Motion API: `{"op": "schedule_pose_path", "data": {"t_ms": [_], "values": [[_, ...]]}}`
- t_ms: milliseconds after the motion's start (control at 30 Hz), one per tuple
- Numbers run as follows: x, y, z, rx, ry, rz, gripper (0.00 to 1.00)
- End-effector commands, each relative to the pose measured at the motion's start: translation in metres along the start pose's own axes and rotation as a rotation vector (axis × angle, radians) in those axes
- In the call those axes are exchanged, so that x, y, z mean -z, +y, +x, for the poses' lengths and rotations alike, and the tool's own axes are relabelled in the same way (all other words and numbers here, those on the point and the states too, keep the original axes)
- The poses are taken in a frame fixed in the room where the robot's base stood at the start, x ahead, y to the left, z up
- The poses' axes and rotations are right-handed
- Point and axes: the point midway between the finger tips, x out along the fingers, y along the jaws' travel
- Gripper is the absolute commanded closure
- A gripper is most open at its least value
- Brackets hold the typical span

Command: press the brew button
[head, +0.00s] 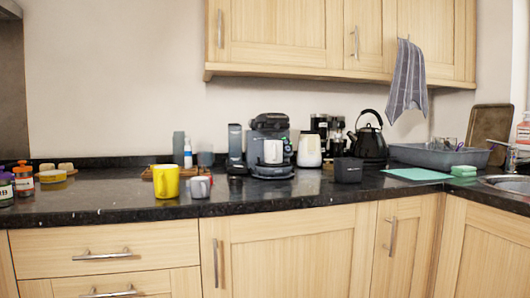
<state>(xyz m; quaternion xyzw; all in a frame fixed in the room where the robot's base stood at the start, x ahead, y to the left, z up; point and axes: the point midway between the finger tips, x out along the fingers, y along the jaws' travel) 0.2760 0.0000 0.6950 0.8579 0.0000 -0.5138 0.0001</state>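A dark coffee machine (270,128) stands on the black granite counter near the middle of the head view. A white mug or cup (273,151) shows at its front, under the upper part. The brew button is too small to make out. My gripper is not in view.
On the granite counter (110,194), a yellow mug (166,181) and a grey mug (200,187) stand left of the machine. A dark square container (348,170), white jug (309,150) and black kettle (371,138) stand to its right. Wall cabinets (285,35) hang above.

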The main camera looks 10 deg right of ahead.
Motion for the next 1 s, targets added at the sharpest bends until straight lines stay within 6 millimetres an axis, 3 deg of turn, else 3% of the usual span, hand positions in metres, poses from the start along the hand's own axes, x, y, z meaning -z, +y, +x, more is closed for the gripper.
{"op": "schedule_pose_path", "data": {"t_ms": [367,667,1000], "values": [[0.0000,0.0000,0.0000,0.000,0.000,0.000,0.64],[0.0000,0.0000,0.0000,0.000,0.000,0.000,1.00],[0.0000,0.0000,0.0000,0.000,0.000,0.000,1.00]]}}
